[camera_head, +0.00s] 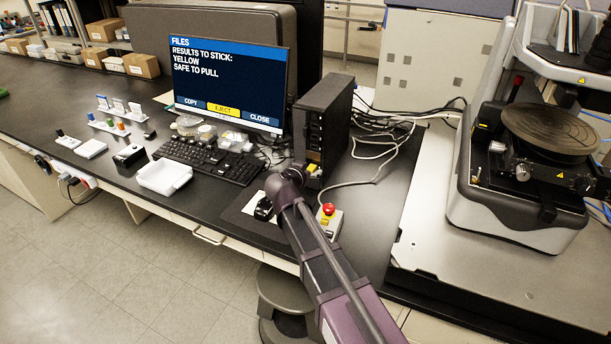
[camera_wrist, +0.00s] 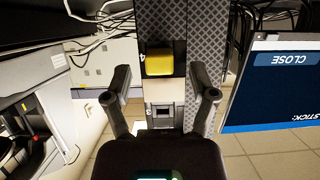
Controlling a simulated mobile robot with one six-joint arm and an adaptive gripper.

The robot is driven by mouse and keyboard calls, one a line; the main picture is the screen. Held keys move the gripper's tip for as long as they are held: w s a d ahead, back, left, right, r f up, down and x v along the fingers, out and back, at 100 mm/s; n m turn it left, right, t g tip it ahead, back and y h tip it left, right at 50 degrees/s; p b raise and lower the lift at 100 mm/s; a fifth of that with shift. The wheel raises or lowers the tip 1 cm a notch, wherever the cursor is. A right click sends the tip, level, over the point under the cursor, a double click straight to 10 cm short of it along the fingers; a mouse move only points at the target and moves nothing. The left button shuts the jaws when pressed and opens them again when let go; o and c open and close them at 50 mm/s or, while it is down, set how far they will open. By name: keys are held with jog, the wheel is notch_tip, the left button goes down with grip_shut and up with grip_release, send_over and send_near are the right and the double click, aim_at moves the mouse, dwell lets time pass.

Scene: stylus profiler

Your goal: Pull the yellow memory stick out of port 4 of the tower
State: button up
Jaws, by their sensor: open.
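The black tower (camera_head: 328,108) stands upright on the bench, right of the monitor. The yellow memory stick (camera_wrist: 159,62) sits in the tower front beside a "4" label in the wrist view. It shows as a small yellow spot (camera_head: 312,167) low on the tower in the head view. My gripper (camera_wrist: 160,76) is open and empty, its two fingers apart on either side of the stick's line. I cannot tell whether the fingertips reach past the stick's end. Below the stick in the wrist view is a bare port (camera_wrist: 163,112).
The monitor (camera_head: 228,82) reads "RESULTS TO STICK: YELLOW SAFE TO PULL". A keyboard (camera_head: 207,158), a white tray (camera_head: 164,178) and a mouse (camera_head: 264,209) lie left of my arm. A red-button box (camera_head: 328,219) stands close to its right. Cables (camera_head: 385,150) run behind the tower.

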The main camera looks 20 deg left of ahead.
jog(key=shift+w, duration=0.1)
grip_shut()
dwell(0.5)
dwell(0.4)
